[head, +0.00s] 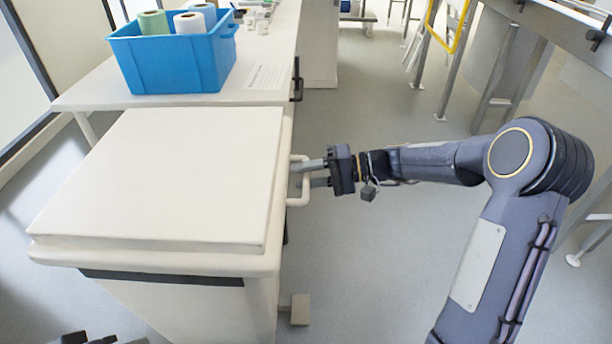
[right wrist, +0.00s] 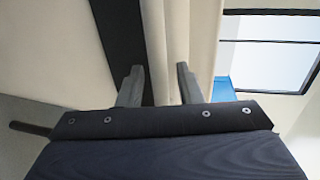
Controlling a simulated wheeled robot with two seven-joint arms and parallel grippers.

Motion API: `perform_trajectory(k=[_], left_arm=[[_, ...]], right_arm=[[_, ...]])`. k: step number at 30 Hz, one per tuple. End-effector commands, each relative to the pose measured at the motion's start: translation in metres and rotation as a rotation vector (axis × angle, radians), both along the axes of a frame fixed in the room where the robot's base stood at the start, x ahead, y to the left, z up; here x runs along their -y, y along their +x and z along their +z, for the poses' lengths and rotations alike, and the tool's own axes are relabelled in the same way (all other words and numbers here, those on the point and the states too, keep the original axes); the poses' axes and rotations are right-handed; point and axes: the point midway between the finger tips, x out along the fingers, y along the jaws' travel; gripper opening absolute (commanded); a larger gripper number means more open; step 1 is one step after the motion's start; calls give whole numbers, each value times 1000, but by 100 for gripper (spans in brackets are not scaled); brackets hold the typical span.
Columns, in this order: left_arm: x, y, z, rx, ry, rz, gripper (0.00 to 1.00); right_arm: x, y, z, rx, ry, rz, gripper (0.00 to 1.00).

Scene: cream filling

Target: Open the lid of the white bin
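The white bin (head: 165,180) stands at the left of the head view. Its flat lid (head: 170,165) lies closed on top. A pale U-shaped handle (head: 304,193) sticks out from its right side. My right gripper (head: 306,173) is at this handle, its fingers pointing left at the bin. In the right wrist view the two fingers (right wrist: 157,82) stand apart, with a pale surface and a dark strip beyond them. Whether they touch the handle I cannot tell. Only a dark bit of my left gripper (head: 88,339) shows at the bottom left edge.
A white counter (head: 110,92) behind the bin carries a blue basket (head: 170,62) with paper rolls. A small pale block (head: 300,309), perhaps a pedal, juts out low at the bin's right. Metal-legged tables stand at upper right. The grey floor between is clear.

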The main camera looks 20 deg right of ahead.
Motion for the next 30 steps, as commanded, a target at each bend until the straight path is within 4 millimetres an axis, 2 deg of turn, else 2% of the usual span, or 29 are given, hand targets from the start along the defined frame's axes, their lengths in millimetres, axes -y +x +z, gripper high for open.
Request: perform_trajectory(k=[5,12,23,26,30], left_arm=[[0,0,0,0,0,0,36],[0,0,0,0,0,0,36],[0,0,4,0,0,0,36],[0,0,12,0,0,0,36],[0,0,34,0,0,0,36]], right_arm=[[0,0,0,0,0,0,31],[0,0,0,0,0,0,0],[0,0,4,0,-5,0,0],[0,0,13,-3,-16,-1,0],[-1,0,38,-10,-51,0,0]])
